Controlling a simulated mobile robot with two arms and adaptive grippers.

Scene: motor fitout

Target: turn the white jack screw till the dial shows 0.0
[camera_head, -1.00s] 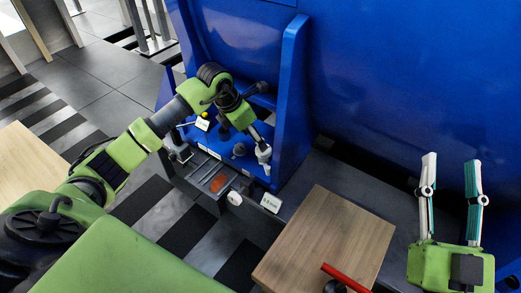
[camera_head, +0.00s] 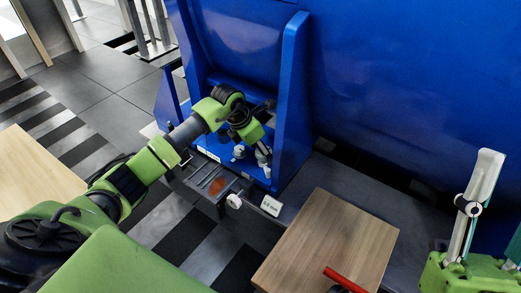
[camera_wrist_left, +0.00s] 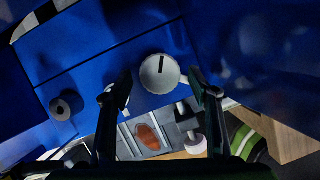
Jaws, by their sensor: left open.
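A round pale knob with a dark stripe on its top (camera_wrist_left: 160,76), which looks like the jack screw, sits on the blue fixture in the left wrist view. My left gripper (camera_head: 252,155) is open above the fixture floor in the head view, and its fingers stand on either side of the knob in the wrist view (camera_wrist_left: 160,95). I cannot tell whether they touch it. The gripper mostly hides the knob in the head view. A small white readout (camera_head: 270,205) stands right of the fixture; its digits are too small to read surely.
A white round knob (camera_head: 234,201) is on the front of a dark tray (camera_head: 200,180), which holds an orange oval (camera_wrist_left: 149,135). A grey ring-shaped piece (camera_wrist_left: 62,108) is on the fixture. Blue side walls (camera_head: 293,90) flank the arm. A wooden board (camera_head: 330,235) carries a red bar (camera_head: 345,280).

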